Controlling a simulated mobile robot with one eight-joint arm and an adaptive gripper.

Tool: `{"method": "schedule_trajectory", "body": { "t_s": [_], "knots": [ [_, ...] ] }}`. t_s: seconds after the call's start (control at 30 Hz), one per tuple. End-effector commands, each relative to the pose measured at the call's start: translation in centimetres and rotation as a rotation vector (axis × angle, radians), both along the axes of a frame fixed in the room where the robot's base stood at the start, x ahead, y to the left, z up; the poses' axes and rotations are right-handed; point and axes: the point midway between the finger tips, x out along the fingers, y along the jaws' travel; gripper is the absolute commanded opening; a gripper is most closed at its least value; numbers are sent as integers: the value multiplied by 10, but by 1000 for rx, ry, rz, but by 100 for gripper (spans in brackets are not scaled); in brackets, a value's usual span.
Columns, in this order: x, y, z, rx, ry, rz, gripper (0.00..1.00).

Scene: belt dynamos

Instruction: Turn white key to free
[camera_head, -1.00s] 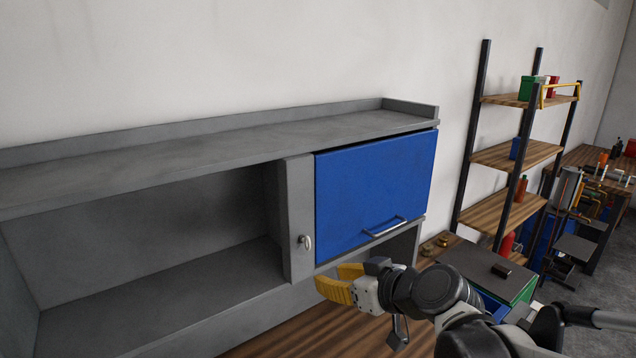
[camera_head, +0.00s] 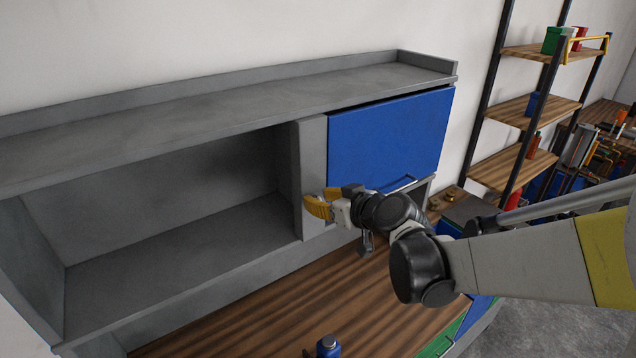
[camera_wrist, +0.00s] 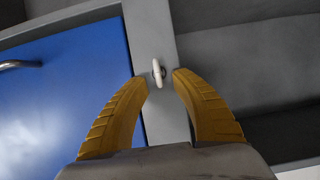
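The white key (camera_wrist: 158,72) sits in the lock on the grey post (camera_wrist: 150,25) between the blue door and the open shelf. In the wrist view my gripper (camera_wrist: 160,78) is open, with a yellow finger on each side of the key and gaps between them. I cannot tell how deep the key lies between the fingers. In the head view my gripper (camera_head: 318,205) is at the post, and it hides the key. The blue door (camera_head: 390,135) is closed; it also shows in the wrist view (camera_wrist: 60,90).
The door's metal handle (camera_head: 398,187) is close to my gripper's right. An open grey shelf (camera_head: 180,225) lies to the left. Below is a wooden worktop (camera_head: 260,310) with a blue bottle (camera_head: 328,346) near the front. A shelving rack (camera_head: 525,110) stands at right.

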Motion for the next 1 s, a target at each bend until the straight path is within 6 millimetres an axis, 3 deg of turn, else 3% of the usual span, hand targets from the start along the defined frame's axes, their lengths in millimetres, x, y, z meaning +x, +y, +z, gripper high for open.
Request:
{"method": "schedule_trajectory", "body": {
  "t_s": [0.37,0.47,1.0],
  "knots": [
    [5,3,-3,-1,-1,0,30],
    [5,3,-3,-1,-1,0,0],
    [5,2,-4,72,49,-1,0]
  ]
}}
